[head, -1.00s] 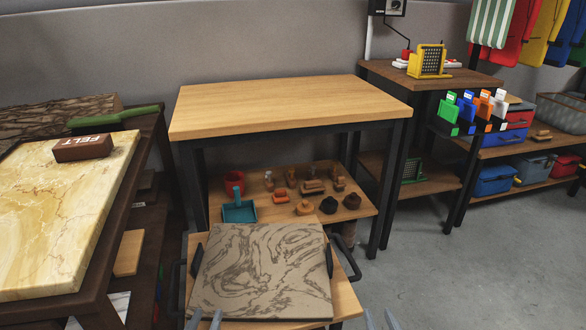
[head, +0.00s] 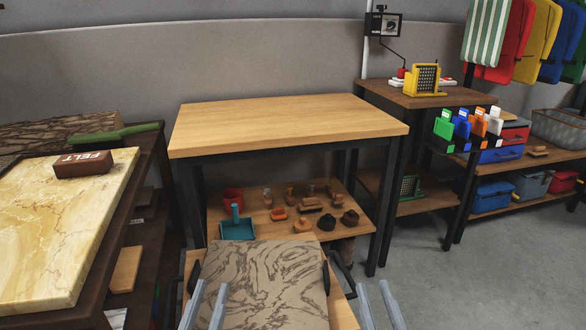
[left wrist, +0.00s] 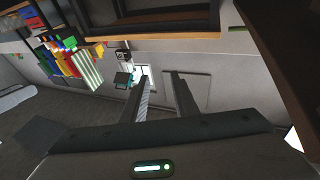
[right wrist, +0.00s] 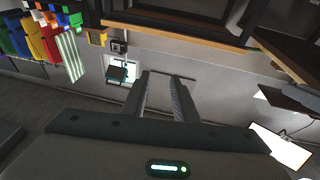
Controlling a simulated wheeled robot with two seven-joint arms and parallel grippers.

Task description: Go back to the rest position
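My left gripper (head: 206,305) is at the bottom of the head view, in front of the marbled tray board. Its two fingers stand apart with nothing between them, and they also show apart in the left wrist view (left wrist: 160,92). My right gripper (head: 377,305) is at the bottom right of the board. Its fingers are apart and empty, also in the right wrist view (right wrist: 160,90). The marbled board (head: 262,270) has dark handles on its sides and lies on a low wooden surface between the two grippers. Neither gripper visibly holds anything.
A bare wooden table (head: 285,122) stands ahead, with a lower shelf (head: 270,228) of small items. A marble-topped bench (head: 50,230) with a FELT eraser (head: 83,163) is at left. Shelves with bins (head: 492,195) stand at right. Grey floor (head: 440,290) at right is clear.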

